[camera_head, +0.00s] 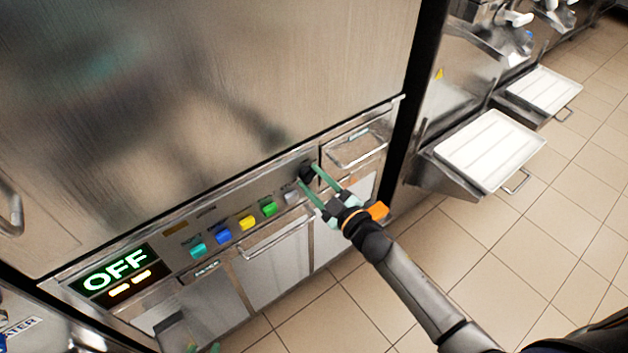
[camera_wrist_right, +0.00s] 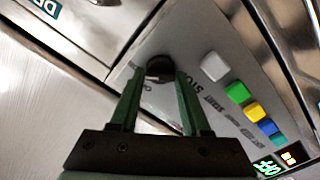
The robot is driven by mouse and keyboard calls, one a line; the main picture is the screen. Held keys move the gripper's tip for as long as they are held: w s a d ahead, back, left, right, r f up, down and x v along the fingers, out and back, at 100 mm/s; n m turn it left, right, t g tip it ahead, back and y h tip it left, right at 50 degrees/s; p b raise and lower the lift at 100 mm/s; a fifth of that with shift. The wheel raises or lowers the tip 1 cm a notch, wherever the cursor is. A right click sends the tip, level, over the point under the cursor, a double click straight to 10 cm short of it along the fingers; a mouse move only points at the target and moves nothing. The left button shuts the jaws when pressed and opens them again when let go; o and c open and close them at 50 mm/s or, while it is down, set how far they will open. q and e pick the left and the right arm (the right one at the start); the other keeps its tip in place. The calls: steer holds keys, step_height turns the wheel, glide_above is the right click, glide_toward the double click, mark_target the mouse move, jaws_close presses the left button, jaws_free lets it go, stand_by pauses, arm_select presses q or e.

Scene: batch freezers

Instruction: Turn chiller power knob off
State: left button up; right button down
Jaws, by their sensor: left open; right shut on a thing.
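The black power knob (camera_head: 306,172) sits at the right end of the chiller's slanted control panel (camera_head: 176,228). In the right wrist view the knob (camera_wrist_right: 160,68) is between the green fingers of my right gripper (camera_wrist_right: 158,84), with a finger on each side. My right gripper (camera_head: 310,177) is shut on the knob in the head view too. The display (camera_head: 115,272) at the panel's left end reads OFF.
A row of grey, green, yellow, blue and teal buttons (camera_head: 248,223) lies left of the knob. Metal handles (camera_head: 358,150) and drawer fronts sit beside and below the panel. White trays (camera_head: 488,148) jut out from machines on the right. The tiled floor (camera_head: 480,270) is clear.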

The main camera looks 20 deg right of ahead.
steer(key=n, duration=0.3)
steer(key=shift+f+n+b, duration=0.1)
steer(key=shift+n+b, duration=0.25)
steer(key=shift+n, duration=0.95)
steer(key=n+b, duration=0.1)
steer(key=n, duration=0.1)
steer(key=shift+a+f+n, duration=0.1)
steer(key=shift+n, duration=0.2)
arm_select(q)
steer(key=shift+w+d+f+b, duration=0.4)
steer(key=shift+w+d+f, duration=0.1)
steer(key=shift+d, duration=0.2)
arm_select(e)
steer(key=shift+n, duration=1.2)
arm_select(q)
steer(key=shift+d, duration=0.1)
steer(key=shift+s+f, duration=0.1)
steer(key=shift+f, duration=0.05)
arm_select(e)
steer(key=shift+c, duration=2)
jaws_free()
steer(key=shift+s, duration=0.15)
